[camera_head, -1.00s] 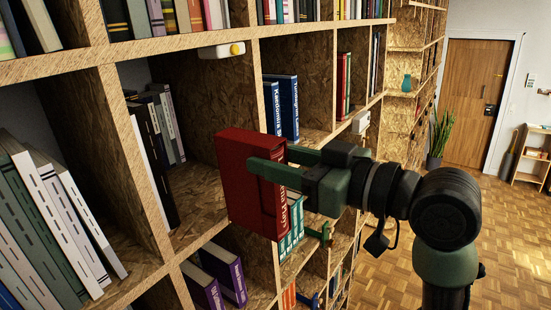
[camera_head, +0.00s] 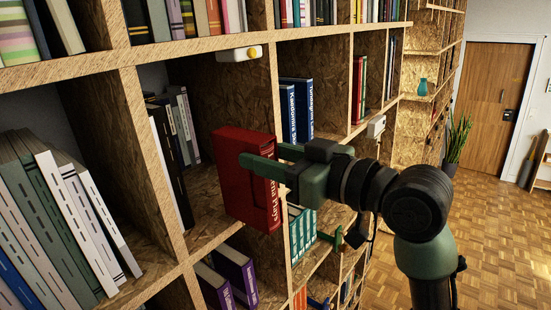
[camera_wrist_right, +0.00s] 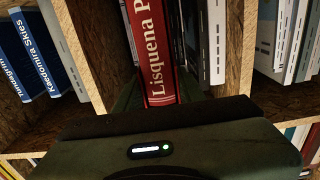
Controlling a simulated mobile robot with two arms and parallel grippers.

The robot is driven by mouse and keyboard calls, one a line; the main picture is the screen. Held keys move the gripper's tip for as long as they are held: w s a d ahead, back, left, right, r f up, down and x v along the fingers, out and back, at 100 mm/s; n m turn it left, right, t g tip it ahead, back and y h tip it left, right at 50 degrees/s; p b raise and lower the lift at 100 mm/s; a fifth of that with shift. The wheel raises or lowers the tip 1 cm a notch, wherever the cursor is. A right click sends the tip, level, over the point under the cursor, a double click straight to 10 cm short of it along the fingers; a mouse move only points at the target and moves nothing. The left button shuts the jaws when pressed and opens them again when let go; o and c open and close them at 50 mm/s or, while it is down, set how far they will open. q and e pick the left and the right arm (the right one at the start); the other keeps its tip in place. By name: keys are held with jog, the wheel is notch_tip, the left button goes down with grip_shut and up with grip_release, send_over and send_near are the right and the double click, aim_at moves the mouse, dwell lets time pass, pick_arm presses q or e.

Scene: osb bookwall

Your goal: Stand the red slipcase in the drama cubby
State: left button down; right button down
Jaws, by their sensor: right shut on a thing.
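The red slipcase (camera_head: 240,180) is upright, with white spine lettering, in front of a cubby's opening near its right divider. My right gripper (camera_head: 262,156) is shut on the slipcase, one green finger across its near side. In the right wrist view the slipcase (camera_wrist_right: 152,45) fills the middle between the fingers, spine facing me, with a wooden divider on its left and pale books on its right. The cubby behind it (camera_head: 215,85) holds dark and grey books leaning at its left. No label naming the drama cubby is readable. My left gripper is out of view.
Blue books (camera_head: 297,108) stand in the cubby to the right. Teal books (camera_head: 302,232) and purple books (camera_head: 235,270) stand below. Open floor lies at the right.

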jog(key=x, duration=0.8)
jog(key=shift+a, duration=0.2)
dwell(0.4)
jog(key=shift+w, duration=0.1)
dwell(0.5)
jog(key=c, duration=0.8)
grip_release()
jog(key=b+v, duration=0.4)
jog(key=v, duration=0.4)
jog(key=shift+f, duration=0.2)
